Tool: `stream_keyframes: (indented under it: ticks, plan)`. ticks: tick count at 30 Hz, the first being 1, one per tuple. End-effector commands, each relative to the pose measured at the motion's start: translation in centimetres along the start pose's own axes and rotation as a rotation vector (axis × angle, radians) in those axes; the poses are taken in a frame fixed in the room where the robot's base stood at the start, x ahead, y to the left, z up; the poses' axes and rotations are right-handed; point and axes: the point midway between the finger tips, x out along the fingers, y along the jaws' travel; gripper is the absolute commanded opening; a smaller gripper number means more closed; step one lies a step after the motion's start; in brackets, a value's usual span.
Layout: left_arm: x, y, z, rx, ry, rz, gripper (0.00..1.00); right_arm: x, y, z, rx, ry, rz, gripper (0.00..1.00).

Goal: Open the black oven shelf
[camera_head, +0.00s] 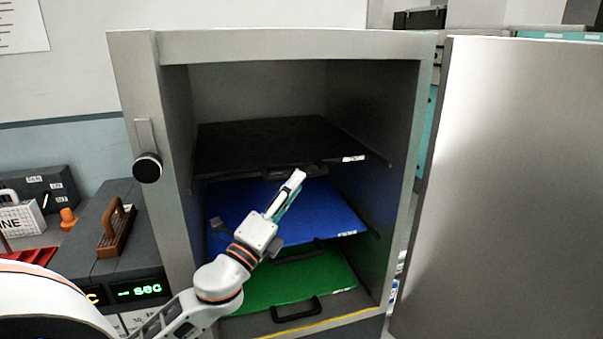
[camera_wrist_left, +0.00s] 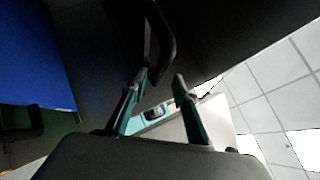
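The black oven shelf (camera_head: 255,143) is the top one in the grey oven and lies inside it. Its dark handle (camera_head: 280,174) is at the shelf's front edge. My left gripper (camera_head: 297,177) is in front of the oven opening, with its fingertips close to the right end of this handle. In the left wrist view the two fingers of the left gripper (camera_wrist_left: 160,80) are apart, and the handle (camera_wrist_left: 167,42) reaches down to the fingertips, near the left finger. I cannot tell if they touch. My right gripper is not in view.
A blue shelf (camera_head: 325,205) and a green shelf (camera_head: 325,273) lie below, each with a black handle. The oven door (camera_head: 510,190) stands open at the right. Dark equipment with a green display (camera_head: 138,289) stands left of the oven.

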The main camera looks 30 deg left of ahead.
Motion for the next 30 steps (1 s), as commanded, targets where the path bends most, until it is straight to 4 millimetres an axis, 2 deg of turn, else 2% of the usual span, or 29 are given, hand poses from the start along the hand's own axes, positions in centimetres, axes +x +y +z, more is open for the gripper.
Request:
stream_keyframes:
  ticks: [3, 9, 20, 23, 24, 30]
  plan:
    - [1.9, -0.2, 0.1, 0.001, 0.000, -0.002, 0.29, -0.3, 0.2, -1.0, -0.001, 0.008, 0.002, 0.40]
    - [3.7, 0.0, 0.0, -0.002, 0.000, 0.001, 0.29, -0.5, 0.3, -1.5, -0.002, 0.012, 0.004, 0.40]
    - [4.0, 0.1, -0.1, -0.003, 0.001, 0.003, 0.29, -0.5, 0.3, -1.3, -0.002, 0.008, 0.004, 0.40]
    - [4.0, 0.1, -0.1, -0.003, 0.001, 0.003, 0.03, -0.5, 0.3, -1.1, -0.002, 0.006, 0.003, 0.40]
    - [4.0, 0.1, -0.1, -0.003, 0.001, 0.003, 0.00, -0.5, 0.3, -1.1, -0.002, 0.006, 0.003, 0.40]
    - [4.0, 0.2, -0.1, -0.003, 0.001, 0.003, 0.00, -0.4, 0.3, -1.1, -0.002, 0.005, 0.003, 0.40]
